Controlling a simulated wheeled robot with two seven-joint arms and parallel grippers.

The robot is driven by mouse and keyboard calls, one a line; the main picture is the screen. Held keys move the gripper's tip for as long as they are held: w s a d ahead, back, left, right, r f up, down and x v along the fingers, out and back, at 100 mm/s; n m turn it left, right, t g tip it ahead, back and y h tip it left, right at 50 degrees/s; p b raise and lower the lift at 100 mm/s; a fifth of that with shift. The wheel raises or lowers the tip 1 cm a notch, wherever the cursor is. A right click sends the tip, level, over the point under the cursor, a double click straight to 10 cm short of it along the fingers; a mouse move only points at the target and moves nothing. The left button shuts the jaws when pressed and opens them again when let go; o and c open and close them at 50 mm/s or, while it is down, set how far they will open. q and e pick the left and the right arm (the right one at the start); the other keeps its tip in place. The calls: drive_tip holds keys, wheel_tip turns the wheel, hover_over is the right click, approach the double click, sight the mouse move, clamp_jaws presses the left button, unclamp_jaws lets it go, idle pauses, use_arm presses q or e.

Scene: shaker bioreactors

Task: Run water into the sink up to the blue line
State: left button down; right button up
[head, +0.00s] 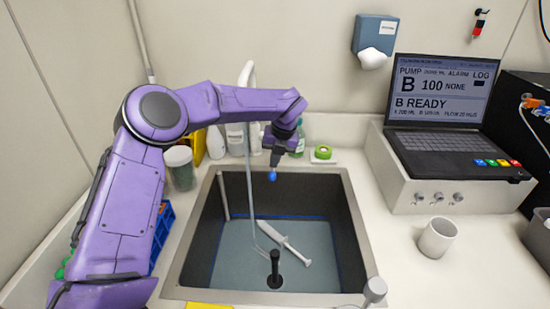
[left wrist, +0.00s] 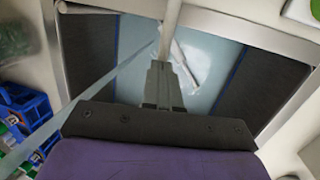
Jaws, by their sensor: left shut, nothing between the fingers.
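The sink (head: 190,262) has dark walls with a thin blue line (head: 290,217) low around them. A pale blue surface (head: 225,255) fills its bottom, close to the line; I cannot tell exactly how its level compares. A white tap (head: 247,75) stands behind the sink, and a thin pale stream or tube (head: 249,190) hangs from it. My left gripper (head: 272,172) is shut and empty over the back of the sink, with a small blue spot at its tip. It also shows in the left wrist view (left wrist: 161,72). My right gripper is out of view.
A white elongated utensil (head: 285,243) and a black upright post (head: 275,268) are in the sink. A laptop (head: 440,105) and a mug (head: 437,237) are at right, a blue rack (head: 162,235) at left.

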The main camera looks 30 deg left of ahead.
use_arm(q)
drive_tip(key=p+v, duration=0.1)
drive_tip(key=v, duration=1.3)
idle(6.6)
